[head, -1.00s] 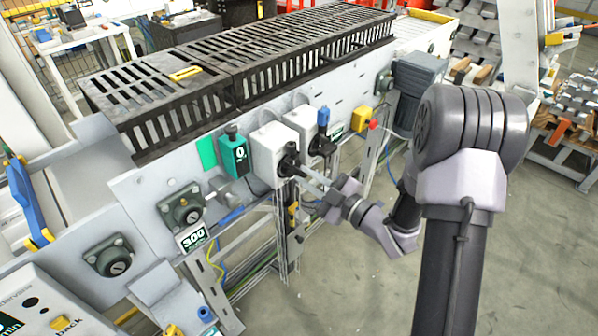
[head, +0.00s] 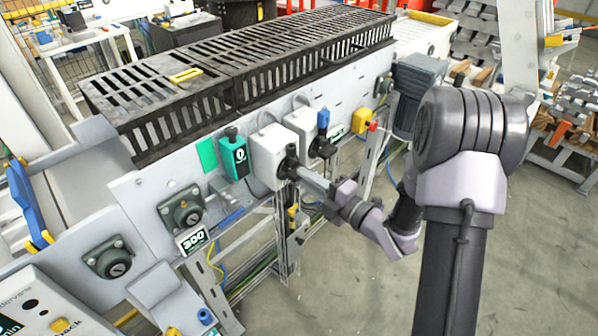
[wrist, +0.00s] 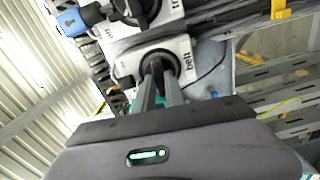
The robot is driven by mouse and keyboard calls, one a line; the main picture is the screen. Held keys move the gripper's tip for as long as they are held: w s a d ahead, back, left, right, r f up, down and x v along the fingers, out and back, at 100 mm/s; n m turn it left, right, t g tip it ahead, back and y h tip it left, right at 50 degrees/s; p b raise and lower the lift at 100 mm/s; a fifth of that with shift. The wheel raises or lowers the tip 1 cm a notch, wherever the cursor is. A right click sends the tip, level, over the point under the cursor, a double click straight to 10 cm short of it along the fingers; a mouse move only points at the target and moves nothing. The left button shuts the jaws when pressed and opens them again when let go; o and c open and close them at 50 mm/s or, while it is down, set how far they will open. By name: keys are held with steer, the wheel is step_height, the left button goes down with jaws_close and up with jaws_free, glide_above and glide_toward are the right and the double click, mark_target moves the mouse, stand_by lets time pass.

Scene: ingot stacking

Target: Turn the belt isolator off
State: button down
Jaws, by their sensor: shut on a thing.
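The belt isolator is a white box (head: 264,151) on the side panel of the conveyor, with a black rotary handle (head: 289,161) on its front. In the wrist view its white face (wrist: 124,67) carries the word "belt", and the handle (wrist: 157,62) stands out from the middle. My gripper (head: 304,175) reaches in from the right. In the wrist view my gripper (wrist: 159,82) has its two fingers on either side of the handle, shut on it. The fingers partly hide the handle, and I cannot read its position marks.
A second isolator (head: 298,121) with a blue padlock (head: 323,118) is close on the right. A green switch box (head: 234,157) is on the left. A yellow box with a red button (head: 361,121) is further right. Black grating (head: 240,62) covers the conveyor top. The floor at right is open.

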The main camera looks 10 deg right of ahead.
steer(key=c, duration=1.5)
jaws_free()
steer(key=shift+n, duration=0.4)
steer(key=v, duration=0.5)
